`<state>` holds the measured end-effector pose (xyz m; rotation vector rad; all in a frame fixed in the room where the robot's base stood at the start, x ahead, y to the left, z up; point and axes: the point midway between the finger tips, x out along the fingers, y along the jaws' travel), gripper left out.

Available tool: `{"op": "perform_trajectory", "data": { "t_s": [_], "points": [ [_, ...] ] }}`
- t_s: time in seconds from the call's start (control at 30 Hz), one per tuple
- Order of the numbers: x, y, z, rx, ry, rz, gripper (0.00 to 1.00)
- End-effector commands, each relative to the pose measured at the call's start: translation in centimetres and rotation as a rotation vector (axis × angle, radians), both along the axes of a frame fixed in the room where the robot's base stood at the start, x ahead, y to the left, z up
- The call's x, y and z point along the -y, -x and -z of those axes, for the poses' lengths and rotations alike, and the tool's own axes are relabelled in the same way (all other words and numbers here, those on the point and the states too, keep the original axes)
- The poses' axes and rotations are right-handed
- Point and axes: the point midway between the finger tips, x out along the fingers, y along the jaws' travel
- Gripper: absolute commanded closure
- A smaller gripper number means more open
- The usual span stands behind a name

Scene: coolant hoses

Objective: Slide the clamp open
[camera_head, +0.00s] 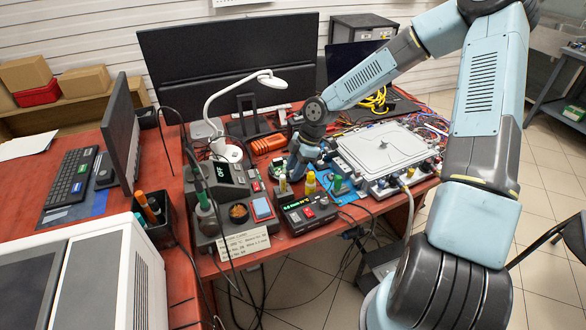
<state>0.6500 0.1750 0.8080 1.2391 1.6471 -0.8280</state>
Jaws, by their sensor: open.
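My gripper (293,174) points down at the end of my arm, over the bench electronics left of a grey flat cover plate (375,143). Its jaws are open but small and dark here, and I see nothing held between them. I cannot make out the clamp; it is too small or hidden among the parts. A pale hose (408,205) hangs from the front right of the plate's assembly, apart from my gripper. Small yellow-topped (310,180) and green-topped (337,182) bottles stand close to the right of my gripper.
A white desk lamp (210,105) and a soldering station (225,178) stand left of my gripper. A black power unit (307,212) sits at the front edge. Loose cables crowd the back right. A large monitor (225,60) stands behind. Bench surface near the gripper is cluttered.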

Motion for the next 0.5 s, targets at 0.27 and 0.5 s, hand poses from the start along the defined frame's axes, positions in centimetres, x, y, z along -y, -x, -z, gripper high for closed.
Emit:
{"op": "perform_trajectory", "data": {
  "t_s": [0.27, 0.5],
  "points": [
    [-0.01, 0.0, -0.01, 0.0, 0.0, 0.0, 0.68],
    [-0.01, 0.0, -0.03, 0.0, 0.0, 0.0, 0.91]
  ]
}}
